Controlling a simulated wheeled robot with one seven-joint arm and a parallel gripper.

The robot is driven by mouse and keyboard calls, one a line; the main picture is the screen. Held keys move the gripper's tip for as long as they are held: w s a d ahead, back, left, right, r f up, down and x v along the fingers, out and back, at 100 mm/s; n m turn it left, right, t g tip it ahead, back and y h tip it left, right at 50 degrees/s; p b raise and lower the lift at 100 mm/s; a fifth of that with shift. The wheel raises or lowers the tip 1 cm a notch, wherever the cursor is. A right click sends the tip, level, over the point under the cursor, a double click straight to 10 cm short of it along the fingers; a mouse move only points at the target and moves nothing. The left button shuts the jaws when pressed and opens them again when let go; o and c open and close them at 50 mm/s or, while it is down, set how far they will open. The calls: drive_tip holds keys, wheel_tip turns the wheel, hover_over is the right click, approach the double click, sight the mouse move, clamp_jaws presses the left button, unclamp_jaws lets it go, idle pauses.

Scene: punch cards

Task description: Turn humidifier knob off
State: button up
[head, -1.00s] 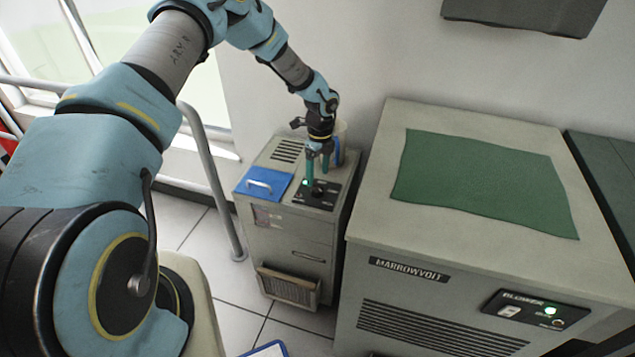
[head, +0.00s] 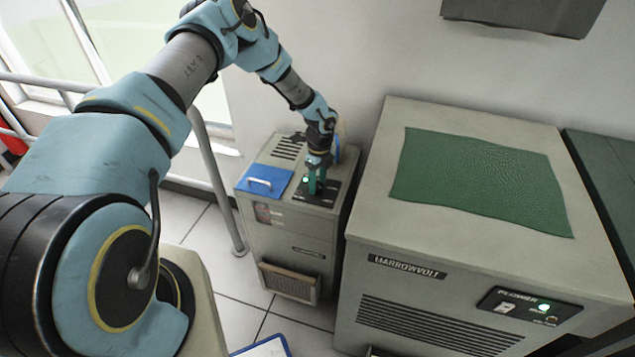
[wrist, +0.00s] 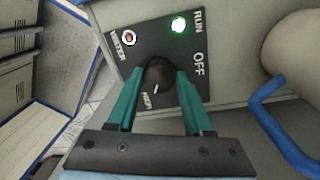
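The humidifier is the small grey cabinet (head: 293,235) against the wall. Its black control panel (head: 325,197) is on top. In the wrist view the panel (wrist: 205,45) carries a lit green lamp (wrist: 179,25) by RUN, a whitish lamp with a reddish centre (wrist: 129,38) by WATER, and the word OFF. The round black knob (wrist: 157,77) has a short white mark pointing toward the gripper's base. My gripper (wrist: 159,73) is open, with its green fingers on either side of the knob. I cannot tell whether they touch it. In the head view my gripper (head: 316,180) hides the knob.
A blue lid with a handle (head: 264,182) lies on the humidifier's top left. A pale cylinder with a blue handle (wrist: 295,70) is close on the right. The larger MARROWVOLT blower cabinet (head: 480,285) stands to the right, and a metal rail (head: 215,180) to the left.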

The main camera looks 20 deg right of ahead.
clamp_jaws()
